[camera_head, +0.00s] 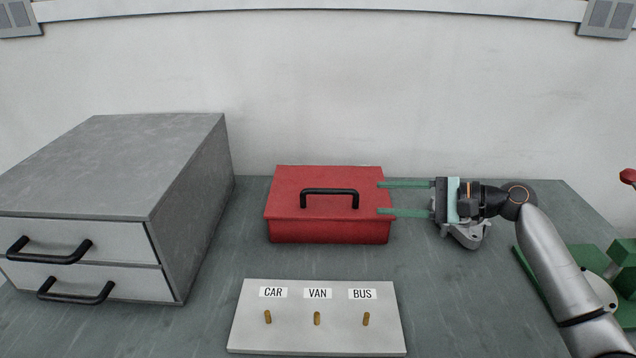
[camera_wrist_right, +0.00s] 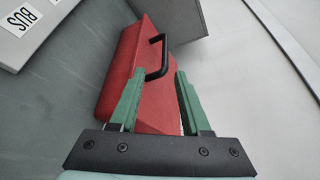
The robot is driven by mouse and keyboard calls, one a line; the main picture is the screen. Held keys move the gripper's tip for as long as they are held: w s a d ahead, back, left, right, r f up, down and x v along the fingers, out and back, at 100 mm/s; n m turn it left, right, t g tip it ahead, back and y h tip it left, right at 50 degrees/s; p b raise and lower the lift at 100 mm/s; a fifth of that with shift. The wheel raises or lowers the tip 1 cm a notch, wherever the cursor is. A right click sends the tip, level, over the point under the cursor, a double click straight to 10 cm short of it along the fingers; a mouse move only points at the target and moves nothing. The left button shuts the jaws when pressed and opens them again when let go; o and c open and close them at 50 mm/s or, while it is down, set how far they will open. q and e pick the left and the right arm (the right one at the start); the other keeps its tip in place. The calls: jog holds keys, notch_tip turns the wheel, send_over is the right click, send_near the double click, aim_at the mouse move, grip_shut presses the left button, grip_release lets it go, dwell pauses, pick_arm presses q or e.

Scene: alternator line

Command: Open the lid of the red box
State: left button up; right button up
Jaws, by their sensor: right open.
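The red box (camera_head: 330,232) stands on the table with its lid (camera_head: 300,180) shut. A black handle (camera_head: 329,191) is on top of the lid, towards the front. My right gripper (camera_head: 379,198) comes in from the right, with its green fingers spread apart and their tips at the box's right edge. The fingers are empty, and I cannot tell whether they touch the lid. In the right wrist view the red box (camera_wrist_right: 122,75) and its black handle (camera_wrist_right: 157,57) lie ahead of the open fingers. My left gripper is not in view.
A grey drawer cabinet (camera_head: 110,165) with black handles stands at the left. A pale board (camera_head: 315,340) with CAR, VAN and BUS labels and brass pegs lies in front of the box. A green fixture (camera_head: 620,270) stands at the right. A wall closes the back.

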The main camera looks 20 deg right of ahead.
aim_at(339, 192)
jog(key=x, duration=0.8)
jog(key=r+x, duration=0.1)
jog(key=x, duration=0.3)
jog(key=shift+w+a+f+p, duration=0.1)
jog(key=shift+w+a+p, duration=0.2)
jog(key=shift+w+p, duration=0.05)
grip_shut()
dwell(1.0)
